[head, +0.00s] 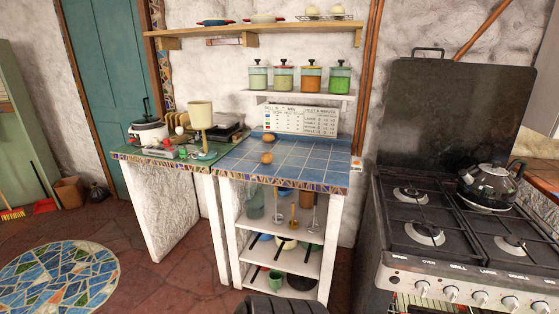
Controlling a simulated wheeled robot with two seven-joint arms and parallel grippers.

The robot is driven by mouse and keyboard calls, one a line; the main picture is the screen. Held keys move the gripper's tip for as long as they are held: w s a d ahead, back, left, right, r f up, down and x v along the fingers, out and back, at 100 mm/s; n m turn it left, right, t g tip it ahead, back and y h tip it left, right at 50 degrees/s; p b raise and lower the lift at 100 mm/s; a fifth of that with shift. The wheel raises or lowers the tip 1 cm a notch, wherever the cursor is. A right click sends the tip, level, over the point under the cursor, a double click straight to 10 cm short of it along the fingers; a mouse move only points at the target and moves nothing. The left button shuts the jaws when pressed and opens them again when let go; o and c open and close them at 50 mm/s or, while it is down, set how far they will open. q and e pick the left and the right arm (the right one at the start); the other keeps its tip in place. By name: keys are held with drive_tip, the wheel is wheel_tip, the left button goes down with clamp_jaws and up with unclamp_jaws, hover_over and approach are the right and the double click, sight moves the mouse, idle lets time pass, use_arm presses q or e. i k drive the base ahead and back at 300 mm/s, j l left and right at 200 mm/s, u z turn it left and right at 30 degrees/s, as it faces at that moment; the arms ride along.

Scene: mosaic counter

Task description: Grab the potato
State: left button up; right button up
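Two small brown roundish items lie on the blue-tiled counter (310,168). One item (266,158) is near the middle of the tiles, and the other (268,137) is farther back, near the wall. Both look like potatoes, but they are too small to tell for certain. They lie apart and nothing covers them. Neither of my grippers is in view.
A cream lamp (200,116) and a white cooker (149,134) stand on the green-topped counter at left. A stove (440,230) with a black kettle (487,184) stands at right. A shelf with jars (312,78) hangs above. The tiles around the brown items are clear.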

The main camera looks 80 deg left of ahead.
sight(267, 158)
drive_tip(key=u, duration=0.45)
drive_tip(key=l+u, duration=0.1)
drive_tip(key=u, duration=1.35)
drive_tip(key=k+u, duration=0.1)
drive_tip(key=u, duration=0.35)
drive_tip(key=i+u, duration=0.15)
drive_tip(key=u, duration=0.3)
drive_tip(key=i+j+z, duration=0.1)
drive_tip(key=i+z, duration=0.3)
drive_tip(key=i+j+z, duration=0.35)
drive_tip(key=i, duration=0.2)
